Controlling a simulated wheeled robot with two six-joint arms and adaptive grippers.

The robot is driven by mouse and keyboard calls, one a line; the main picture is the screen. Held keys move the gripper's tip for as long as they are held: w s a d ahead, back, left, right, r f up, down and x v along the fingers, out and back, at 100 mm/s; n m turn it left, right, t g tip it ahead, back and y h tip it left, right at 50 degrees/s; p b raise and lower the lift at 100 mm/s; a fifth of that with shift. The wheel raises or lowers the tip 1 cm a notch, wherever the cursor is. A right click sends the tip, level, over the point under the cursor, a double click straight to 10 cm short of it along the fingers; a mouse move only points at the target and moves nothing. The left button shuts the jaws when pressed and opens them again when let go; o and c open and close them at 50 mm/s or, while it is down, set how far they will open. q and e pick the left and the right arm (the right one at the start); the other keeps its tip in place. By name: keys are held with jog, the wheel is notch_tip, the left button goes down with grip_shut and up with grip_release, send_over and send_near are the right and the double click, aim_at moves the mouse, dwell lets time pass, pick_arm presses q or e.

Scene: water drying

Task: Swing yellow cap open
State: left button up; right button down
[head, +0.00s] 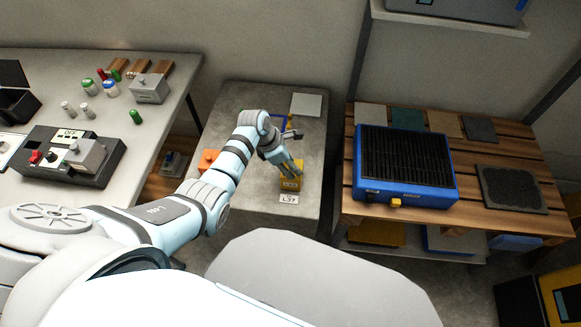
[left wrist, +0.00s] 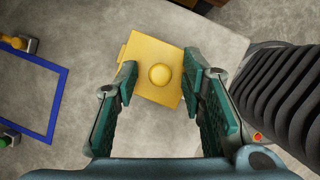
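The yellow cap (head: 291,183) is on a small block on the grey stand, partly hidden by my left gripper in the head view. In the left wrist view the yellow cap (left wrist: 143,55) is a tilted square plate with a round yellow knob (left wrist: 160,74) in its middle. My left gripper (head: 290,166) is above it. The green-padded fingers of my left gripper (left wrist: 161,80) are spread apart, one on each side of the knob, with visible gaps. I cannot tell whether the fingertips touch the plate. My right gripper is not in view.
A white label reading L37 (head: 289,199) lies in front of the cap. A blue square outline (left wrist: 62,98) is marked on the stand to the left. An orange block (head: 208,160) is beside my left arm. A blue ribbed device (head: 405,165) stands on the wooden table at right.

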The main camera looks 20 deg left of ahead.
pick_arm(q)
jog(key=shift+c, duration=0.6)
grip_shut()
jog(key=shift+w+r, duration=0.2)
jog(key=shift+r, duration=0.05)
